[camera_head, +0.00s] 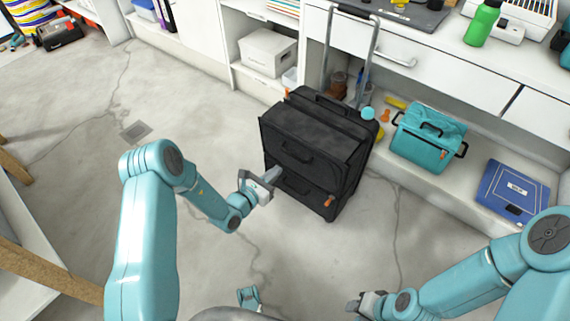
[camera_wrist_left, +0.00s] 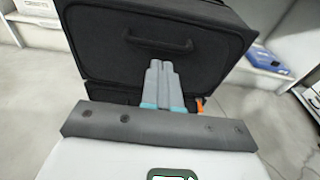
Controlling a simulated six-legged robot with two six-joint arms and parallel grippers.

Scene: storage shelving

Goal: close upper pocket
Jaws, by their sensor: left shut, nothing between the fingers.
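A black suitcase (camera_head: 308,150) stands upright on the floor with its silver pull handle raised behind it. Its upper pocket (camera_head: 300,140) has a dark flap that sticks out at the front, with a carry handle on it; the pocket also shows in the left wrist view (camera_wrist_left: 100,48). An orange tag (camera_head: 329,201) hangs at the lower front. My left gripper (camera_head: 274,175) is shut and empty, at the suitcase front near the lower edge of the upper pocket; contact cannot be told. In the left wrist view its fingers (camera_wrist_left: 162,85) overlap the pocket's lower edge. My right gripper (camera_head: 362,304) is low, away from the suitcase.
A teal bag (camera_head: 428,137) and a blue case (camera_head: 513,191) sit on the low shelf to the right. A white box (camera_head: 268,51) stands on a shelf behind. White drawers (camera_head: 440,68) stand behind the suitcase. The floor left of it is clear.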

